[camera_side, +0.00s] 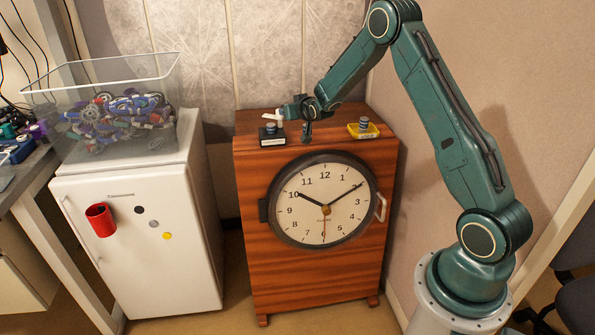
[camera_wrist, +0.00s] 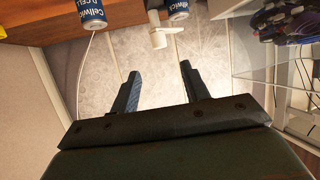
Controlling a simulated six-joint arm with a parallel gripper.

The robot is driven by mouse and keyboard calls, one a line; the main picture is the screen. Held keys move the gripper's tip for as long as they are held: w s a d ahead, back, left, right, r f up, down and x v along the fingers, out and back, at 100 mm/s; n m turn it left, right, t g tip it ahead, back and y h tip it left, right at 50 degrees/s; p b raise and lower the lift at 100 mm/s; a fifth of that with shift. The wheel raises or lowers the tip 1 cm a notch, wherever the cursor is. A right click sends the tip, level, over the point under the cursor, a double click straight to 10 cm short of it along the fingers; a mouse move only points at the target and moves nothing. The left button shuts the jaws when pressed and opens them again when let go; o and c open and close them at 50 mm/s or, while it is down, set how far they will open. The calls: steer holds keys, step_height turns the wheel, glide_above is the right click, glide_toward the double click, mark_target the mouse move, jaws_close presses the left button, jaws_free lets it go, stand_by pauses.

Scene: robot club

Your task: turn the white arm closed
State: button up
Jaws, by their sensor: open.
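A white arm (camera_side: 275,116) with a short sideways end stands at the cabinet's back left, behind a black holder (camera_side: 271,141). In the wrist view the white arm (camera_wrist: 158,38) lies just beyond my fingertips, in line with the gap between them. My gripper (camera_side: 287,110) is open at the arm's right side, its fingers pointing left; the wrist view shows both fingers apart with nothing between them (camera_wrist: 158,72). I cannot tell from the side view whether a finger touches the arm. The arm's lower end is hidden.
A blue-and-white battery (camera_wrist: 178,9) sits beside the white arm; another battery (camera_wrist: 85,16) is in the yellow holder (camera_side: 363,131). The wooden cabinet (camera_side: 268,280) bears a clock (camera_side: 323,200) with a pale side handle (camera_side: 381,208). A clear parts bin (camera_side: 107,110) stands on the white fridge (camera_side: 150,260).

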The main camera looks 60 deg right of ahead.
mark_target(273, 117)
steer(key=shift+x, duration=6.05)
steer(key=shift+d, duration=0.1)
steer(key=c, duration=1)
